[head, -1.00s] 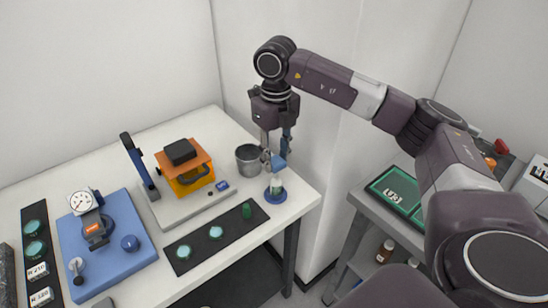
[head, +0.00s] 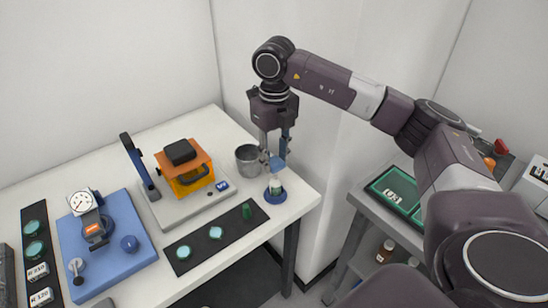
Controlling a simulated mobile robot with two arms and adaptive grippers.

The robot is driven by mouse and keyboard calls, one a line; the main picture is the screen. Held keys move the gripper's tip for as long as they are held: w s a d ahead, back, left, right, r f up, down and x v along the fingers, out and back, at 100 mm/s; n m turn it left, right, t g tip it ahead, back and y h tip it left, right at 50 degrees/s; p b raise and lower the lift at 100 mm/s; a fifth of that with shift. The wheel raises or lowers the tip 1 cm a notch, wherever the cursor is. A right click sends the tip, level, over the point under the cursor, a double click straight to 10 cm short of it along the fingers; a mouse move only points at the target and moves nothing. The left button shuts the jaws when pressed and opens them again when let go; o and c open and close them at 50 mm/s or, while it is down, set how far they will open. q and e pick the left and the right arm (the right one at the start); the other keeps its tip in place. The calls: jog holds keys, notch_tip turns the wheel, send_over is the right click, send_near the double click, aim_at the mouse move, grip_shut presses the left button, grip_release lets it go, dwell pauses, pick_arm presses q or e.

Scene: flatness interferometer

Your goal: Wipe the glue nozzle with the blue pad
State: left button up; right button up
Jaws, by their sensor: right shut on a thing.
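My right gripper (head: 276,157) points down over the right end of the white bench and is shut on the blue pad (head: 278,165). Directly below the pad, a small glue bottle (head: 275,186) with a pale, greenish body stands upright in a round blue holder (head: 275,197). The nozzle is hidden or too small to make out at the pad, so I cannot tell whether the pad touches it. My left gripper is not in view.
A grey metal cup (head: 248,160) stands close to the left of the gripper. An orange-topped device (head: 186,168) on a grey base and a dark strip (head: 183,252) with teal discs and a green piece lie further left. A wall is close behind.

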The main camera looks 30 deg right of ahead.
jog(key=shift+d, duration=0.5)
jog(key=shift+a, duration=0.7)
jog(key=shift+d, duration=0.15)
jog(key=shift+d, duration=0.55)
jog(key=shift+a, duration=0.1)
jog(key=shift+a, duration=0.6)
